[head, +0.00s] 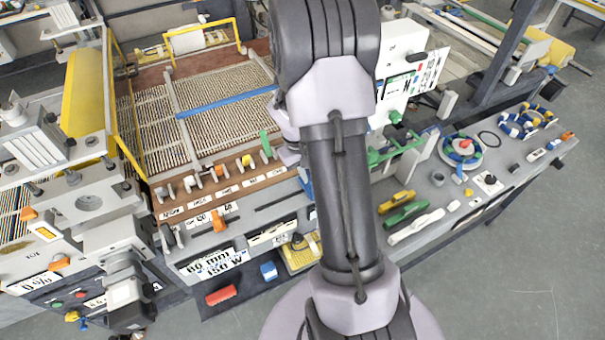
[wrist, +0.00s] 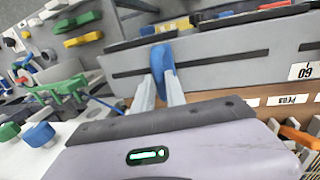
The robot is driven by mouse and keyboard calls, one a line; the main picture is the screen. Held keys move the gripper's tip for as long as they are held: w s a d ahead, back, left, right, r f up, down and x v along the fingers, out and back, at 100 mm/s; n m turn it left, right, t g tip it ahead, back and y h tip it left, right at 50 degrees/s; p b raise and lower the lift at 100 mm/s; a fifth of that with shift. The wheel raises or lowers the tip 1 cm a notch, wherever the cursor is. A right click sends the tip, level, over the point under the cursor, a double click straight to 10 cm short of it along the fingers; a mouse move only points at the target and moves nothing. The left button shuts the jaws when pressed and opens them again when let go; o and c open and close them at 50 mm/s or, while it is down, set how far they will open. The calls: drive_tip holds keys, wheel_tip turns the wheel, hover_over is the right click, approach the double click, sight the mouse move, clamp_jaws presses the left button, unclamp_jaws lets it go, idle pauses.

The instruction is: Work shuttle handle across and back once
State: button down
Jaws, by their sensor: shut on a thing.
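In the wrist view, the two pale fingers of my gripper (wrist: 167,92) are shut on a blue handle (wrist: 161,58), which I take to be the shuttle handle. The handle is upright in that view, in front of a grey panel with a long dark slot (wrist: 200,62). A small part of blue, likely the same handle, shows beside my arm in the head view (head: 305,184). My arm hides the fingers and most of the handle there.
A woven mesh bed (head: 225,125) with a blue bar (head: 222,101) across it lies left of my arm. A row of labelled levers (head: 221,172) stands along its front edge. The right bench holds a green fixture (head: 395,150), a white control box (head: 402,75) and several loose tools.

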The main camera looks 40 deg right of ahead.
drive_tip(key=c, duration=1.4)
unclamp_jaws()
drive_tip(key=shift+o, duration=0.2)
drive_tip(key=w+a+r+p, duration=0.1)
drive_tip(key=a+r+p, duration=0.1)
drive_tip(key=r, duration=1.5)
drive_tip(key=shift+a, duration=0.7)
